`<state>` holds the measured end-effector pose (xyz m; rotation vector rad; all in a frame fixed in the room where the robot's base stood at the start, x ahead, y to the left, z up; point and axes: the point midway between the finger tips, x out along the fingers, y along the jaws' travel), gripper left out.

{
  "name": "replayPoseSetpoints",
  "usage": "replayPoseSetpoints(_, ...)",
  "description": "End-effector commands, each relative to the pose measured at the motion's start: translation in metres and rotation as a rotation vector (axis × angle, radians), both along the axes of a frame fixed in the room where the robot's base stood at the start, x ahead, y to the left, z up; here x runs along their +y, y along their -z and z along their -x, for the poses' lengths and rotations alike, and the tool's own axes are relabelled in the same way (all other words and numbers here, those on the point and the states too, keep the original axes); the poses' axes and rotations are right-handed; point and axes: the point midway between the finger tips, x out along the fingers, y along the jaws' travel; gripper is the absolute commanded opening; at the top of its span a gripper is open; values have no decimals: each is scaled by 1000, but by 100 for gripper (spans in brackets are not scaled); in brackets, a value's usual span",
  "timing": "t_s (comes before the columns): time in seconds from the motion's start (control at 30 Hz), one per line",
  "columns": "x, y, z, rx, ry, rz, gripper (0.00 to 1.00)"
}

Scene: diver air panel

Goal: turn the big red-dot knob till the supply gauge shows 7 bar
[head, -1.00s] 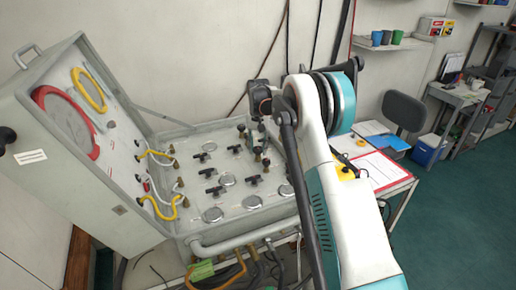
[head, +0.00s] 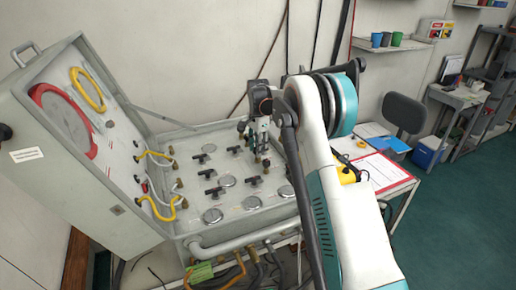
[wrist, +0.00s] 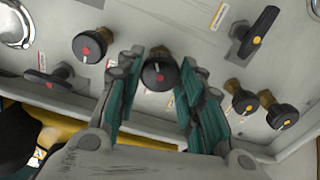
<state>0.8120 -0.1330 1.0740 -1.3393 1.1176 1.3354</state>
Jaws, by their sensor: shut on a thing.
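My gripper (wrist: 160,68) is shut on a black round knob (wrist: 160,77) with a red dot, its fingers on either side of it. It also shows at the back right of the panel in the head view (head: 256,146). Another black red-dot knob (wrist: 90,45) stands to the left in the wrist view, apart from the fingers. I cannot tell for sure which of the two is bigger. Several round gauges, such as one in the panel's middle (head: 228,181), show in the head view, too small to read. One gauge (wrist: 14,24) is cut off in the wrist view.
A red-dot bar handle (wrist: 48,78) is left of the gripper; a yellow-dot bar handle (wrist: 260,31) and two small yellow-dot knobs (wrist: 282,116) are close on the right. The open case lid (head: 70,140) with hoses stands left. A table with papers (head: 385,172) is right.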

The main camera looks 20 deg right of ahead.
Motion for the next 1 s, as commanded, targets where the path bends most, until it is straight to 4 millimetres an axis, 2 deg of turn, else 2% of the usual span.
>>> replayPoseSetpoints(0.4, 0, -1, -1, -3, 194, 1, 11)
replayPoseSetpoints(0.97, 0, -1, -1, -3, 221, 1, 11)
replayPoseSetpoints(1.0, 0, -1, -1, -3, 221, 1, 41)
